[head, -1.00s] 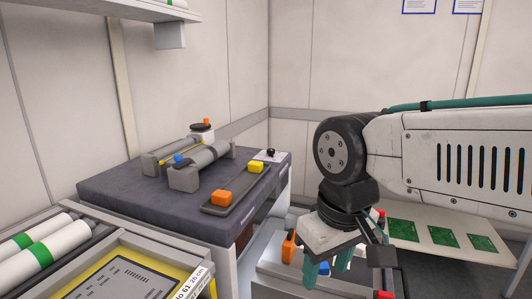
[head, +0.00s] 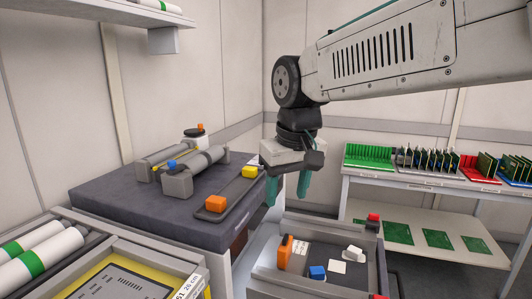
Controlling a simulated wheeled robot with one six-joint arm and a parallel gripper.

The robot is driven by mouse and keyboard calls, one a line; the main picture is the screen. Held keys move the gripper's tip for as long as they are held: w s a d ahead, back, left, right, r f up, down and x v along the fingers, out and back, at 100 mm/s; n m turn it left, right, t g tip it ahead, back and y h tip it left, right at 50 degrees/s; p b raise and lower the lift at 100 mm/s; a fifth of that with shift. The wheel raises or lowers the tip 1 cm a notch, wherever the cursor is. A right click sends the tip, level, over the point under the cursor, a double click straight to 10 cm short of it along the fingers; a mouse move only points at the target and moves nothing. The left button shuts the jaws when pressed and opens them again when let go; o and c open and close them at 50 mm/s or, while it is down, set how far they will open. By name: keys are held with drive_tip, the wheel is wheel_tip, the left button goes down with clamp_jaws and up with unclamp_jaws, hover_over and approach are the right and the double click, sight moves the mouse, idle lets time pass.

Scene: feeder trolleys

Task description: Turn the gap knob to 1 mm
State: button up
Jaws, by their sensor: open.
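A roller unit with two grey rollers (head: 186,157) sits on the dark bench top (head: 120,195). I cannot read any gap scale, and cannot tell which knob sets the gap. A small black knob on a white plate, seen earlier at the bench's right corner, is now hidden behind my gripper. My gripper (head: 287,190) is open and empty, its teal fingers pointing down in front of the bench's right end, apart from the roller unit.
A rack table with green boards (head: 370,157) stands at right.

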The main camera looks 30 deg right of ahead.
drive_tip(key=w+d+r+m+t, duration=0.15)
drive_tip(key=w+d, duration=0.25)
drive_tip(key=w, duration=0.6)
drive_tip(key=w+d+r+g, duration=0.1)
drive_tip(key=w+d+r, duration=0.15)
drive_tip(key=w, duration=0.85)
drive_tip(key=w+d+f+t+h, duration=0.1)
drive_tip(key=w+d+f, duration=0.1)
drive_tip(key=w+d, duration=0.5)
drive_tip(key=w+d+f+t, duration=0.15)
drive_tip(key=w+d, duration=0.25)
drive_tip(key=w, duration=0.6)
drive_tip(key=shift+m+g, duration=0.4)
drive_tip(key=shift+m, duration=0.05)
drive_tip(key=x, duration=0.8)
drive_tip(key=shift+s+f, duration=0.15)
drive_tip(key=shift+f, duration=0.05)
drive_tip(key=c, duration=1)
